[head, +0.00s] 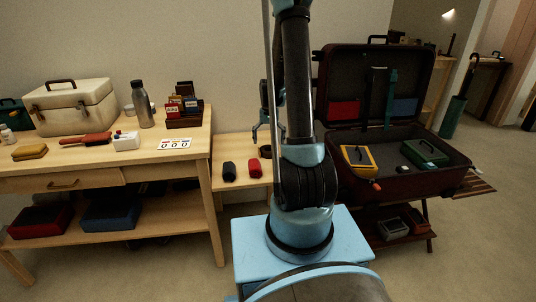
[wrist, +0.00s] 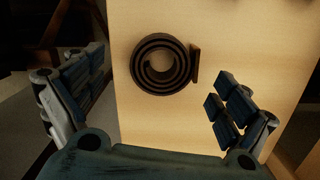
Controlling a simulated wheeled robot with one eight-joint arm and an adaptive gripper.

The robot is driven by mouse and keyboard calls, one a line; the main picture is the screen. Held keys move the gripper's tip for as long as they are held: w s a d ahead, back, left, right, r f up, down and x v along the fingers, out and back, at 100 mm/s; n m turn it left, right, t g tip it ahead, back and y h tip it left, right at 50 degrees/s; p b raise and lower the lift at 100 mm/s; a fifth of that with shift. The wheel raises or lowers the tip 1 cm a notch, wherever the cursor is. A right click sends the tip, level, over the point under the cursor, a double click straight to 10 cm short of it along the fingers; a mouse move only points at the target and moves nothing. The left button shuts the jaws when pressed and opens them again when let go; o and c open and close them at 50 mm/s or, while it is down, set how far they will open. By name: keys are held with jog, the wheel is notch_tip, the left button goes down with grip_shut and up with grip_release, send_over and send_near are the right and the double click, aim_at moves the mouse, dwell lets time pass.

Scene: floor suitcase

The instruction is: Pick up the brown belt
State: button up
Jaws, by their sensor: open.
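The brown belt (wrist: 137,66) lies coiled in a spiral on a light wooden surface in the wrist view, its free end at the coil's right. In the head view it shows as a small dark coil (head: 265,151) on the low bench, partly hidden by my arm. My gripper (wrist: 157,98) is open, with one finger left and one right of the coil in the picture. Nothing is between the fingers, and neither touches the belt. In the head view my gripper (head: 268,133) is mostly hidden behind my arm, above the bench.
A dark roll (head: 229,171) and a red roll (head: 254,168) lie on the low bench (head: 232,195). A wooden table (head: 85,160) with a case and bottle stands at left. An open suitcase (head: 395,187) stands at right.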

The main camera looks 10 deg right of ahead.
aim_at(268, 148)
jog(key=shift+a+f, duration=0.15)
jog(key=shift+f, duration=2.3)
jog(key=c, duration=1.2)
